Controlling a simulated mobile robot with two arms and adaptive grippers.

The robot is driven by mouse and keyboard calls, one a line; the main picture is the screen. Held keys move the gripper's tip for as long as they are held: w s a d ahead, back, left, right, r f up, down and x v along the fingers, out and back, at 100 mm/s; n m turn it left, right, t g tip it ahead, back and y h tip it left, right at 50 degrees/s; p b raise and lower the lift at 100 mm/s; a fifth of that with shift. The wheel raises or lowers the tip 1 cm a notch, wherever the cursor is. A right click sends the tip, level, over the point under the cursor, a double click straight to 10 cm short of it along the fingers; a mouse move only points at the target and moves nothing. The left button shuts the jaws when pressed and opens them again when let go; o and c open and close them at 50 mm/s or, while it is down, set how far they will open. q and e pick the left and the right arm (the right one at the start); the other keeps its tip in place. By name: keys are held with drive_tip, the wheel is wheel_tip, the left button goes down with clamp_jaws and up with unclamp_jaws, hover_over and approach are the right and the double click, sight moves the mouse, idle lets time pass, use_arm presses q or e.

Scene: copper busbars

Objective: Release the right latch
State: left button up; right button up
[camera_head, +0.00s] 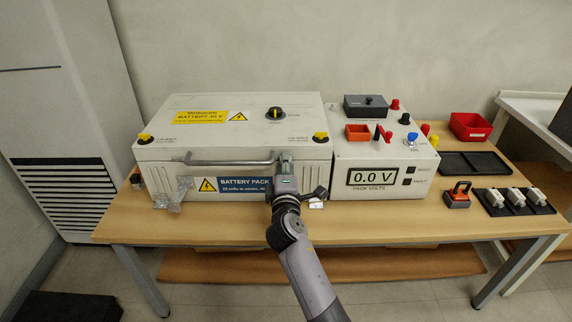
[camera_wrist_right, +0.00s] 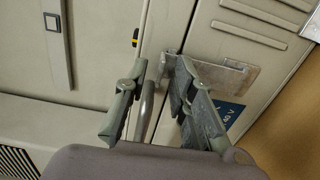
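The battery pack (camera_head: 240,150) is a cream box with a grey bar handle (camera_head: 225,162) across its front. My right gripper (camera_head: 286,162) is at the right end of this handle, in front of the box. In the right wrist view my right gripper (camera_wrist_right: 158,88) has its fingers apart, with a grey rod (camera_wrist_right: 147,105) between them. A metal latch plate (camera_wrist_right: 228,74) lies just beside the right finger, which covers part of it; I cannot tell whether they touch. In the head view the gripper hides the right latch. Another metal latch (camera_head: 178,195) hangs at the left front.
A voltage meter box (camera_head: 385,150) reading 0.0 V stands right of the pack. Yellow-capped terminals (camera_head: 320,136) and a black knob (camera_head: 276,114) sit on the lid. The front edge is narrow.

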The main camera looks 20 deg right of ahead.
clamp_jaws()
idle(0.7)
